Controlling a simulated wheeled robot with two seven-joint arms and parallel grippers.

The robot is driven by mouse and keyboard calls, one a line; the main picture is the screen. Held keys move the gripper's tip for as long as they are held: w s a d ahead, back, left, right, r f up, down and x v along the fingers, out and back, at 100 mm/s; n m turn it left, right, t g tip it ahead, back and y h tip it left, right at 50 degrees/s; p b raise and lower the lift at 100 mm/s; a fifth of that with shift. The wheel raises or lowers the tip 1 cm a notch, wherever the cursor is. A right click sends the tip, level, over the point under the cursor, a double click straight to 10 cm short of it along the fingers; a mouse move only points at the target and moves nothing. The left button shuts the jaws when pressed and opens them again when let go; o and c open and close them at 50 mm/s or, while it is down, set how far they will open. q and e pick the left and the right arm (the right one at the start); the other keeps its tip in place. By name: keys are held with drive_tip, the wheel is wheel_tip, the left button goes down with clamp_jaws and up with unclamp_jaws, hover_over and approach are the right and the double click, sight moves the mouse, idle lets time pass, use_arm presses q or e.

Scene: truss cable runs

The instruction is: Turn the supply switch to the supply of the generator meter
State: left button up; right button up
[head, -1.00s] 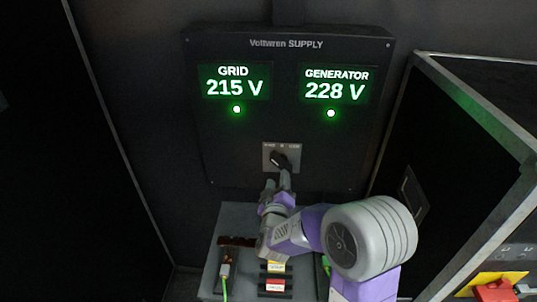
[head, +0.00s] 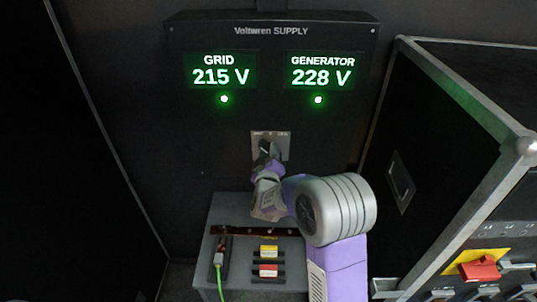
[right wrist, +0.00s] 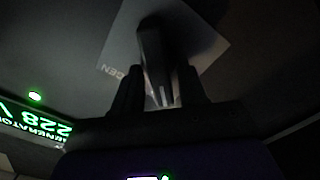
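The supply switch is a dark knob (head: 265,146) on a pale plate (head: 284,142), low on the black supply panel. The generator meter (head: 321,72) reads 228 V at the panel's right. The grid meter (head: 220,72) reads 215 V at its left. My right gripper (head: 266,162) is at the knob. In the right wrist view the two fingers (right wrist: 160,92) stand on either side of the knob's near end (right wrist: 155,45); contact is too dark to tell. Part of the plate's label, "GEN", shows at left there. My left gripper is not in view.
A grey box (head: 205,250) with a green cable (head: 219,285), a yellow block and a red block stands below the panel. A large black case (head: 420,150) with metal edges stands close on the right.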

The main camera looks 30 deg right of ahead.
clamp_jaws()
drive_tip(key=shift+s+d+f+m+b, duration=0.1)
drive_tip(key=shift+d+m+b, duration=0.05)
drive_tip(key=shift+m+b, duration=2.55)
drive_tip(key=shift+s+d+r+m+b, duration=0.1)
drive_tip(key=shift+d+m+b, duration=0.05)
drive_tip(key=shift+m+b, duration=2.6)
drive_tip(key=shift+s+d+f+m+b, duration=0.15)
drive_tip(key=shift+m+b, duration=1.8)
drive_tip(key=shift+m, duration=1.5)
drive_tip(key=shift+o, duration=1)
unclamp_jaws()
